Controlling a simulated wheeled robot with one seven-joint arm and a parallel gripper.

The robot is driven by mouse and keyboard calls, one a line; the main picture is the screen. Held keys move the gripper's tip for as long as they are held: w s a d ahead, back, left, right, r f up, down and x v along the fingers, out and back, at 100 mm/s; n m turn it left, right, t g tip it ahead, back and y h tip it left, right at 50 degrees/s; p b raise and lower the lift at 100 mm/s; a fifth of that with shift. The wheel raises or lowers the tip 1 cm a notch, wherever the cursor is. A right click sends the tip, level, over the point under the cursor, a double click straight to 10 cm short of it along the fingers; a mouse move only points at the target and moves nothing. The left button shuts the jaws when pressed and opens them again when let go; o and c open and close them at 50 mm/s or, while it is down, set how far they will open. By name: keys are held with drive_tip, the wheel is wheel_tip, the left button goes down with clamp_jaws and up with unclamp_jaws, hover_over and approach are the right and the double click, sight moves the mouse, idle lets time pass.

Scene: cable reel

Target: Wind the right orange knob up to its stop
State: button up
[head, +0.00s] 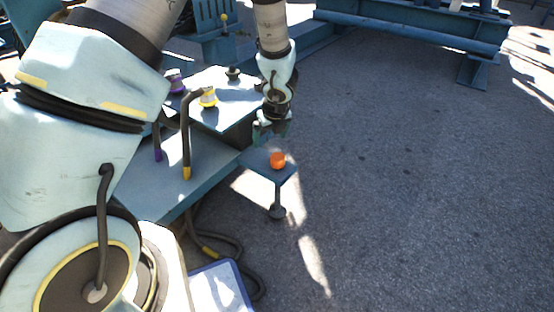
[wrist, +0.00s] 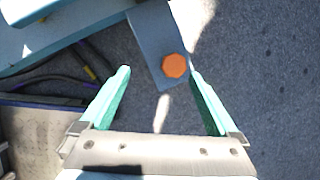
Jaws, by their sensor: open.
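The orange knob (head: 278,160) sits on a small blue bracket plate (head: 257,162) at the right end of the blue bench. In the wrist view the orange knob (wrist: 174,66) has a faceted outline and lies just beyond the fingertips, nearer the right finger. My gripper (head: 270,130) is above the knob in the head view, pointing down. In the wrist view my gripper (wrist: 158,72) has its two green fingers spread wide with nothing between them. I cannot tell how high the fingertips are above the knob.
Dark cables with yellow (head: 187,172) and purple ends hang in front. A blue-edged panel (head: 218,285) stands below. The ground to the right is clear.

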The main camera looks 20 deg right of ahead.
sight(278, 157)
drive_tip(key=d+f+m+b, duration=0.1)
drive_tip(key=f, duration=0.3)
drive_tip(key=w+d+f+b, duration=0.1)
drive_tip(key=f, duration=0.3)
drive_tip(key=w+d+f+m+b, duration=0.1)
drive_tip(key=f+b, duration=0.1)
drive_tip(key=f, duration=0.2)
drive_tip(key=shift+w+d+m, duration=0.25)
drive_tip(key=shift+d+m, duration=0.05)
drive_tip(key=shift+d, duration=0.1)
drive_tip(key=shift+r, duration=0.1)
drive_tip(key=c, duration=1.4)
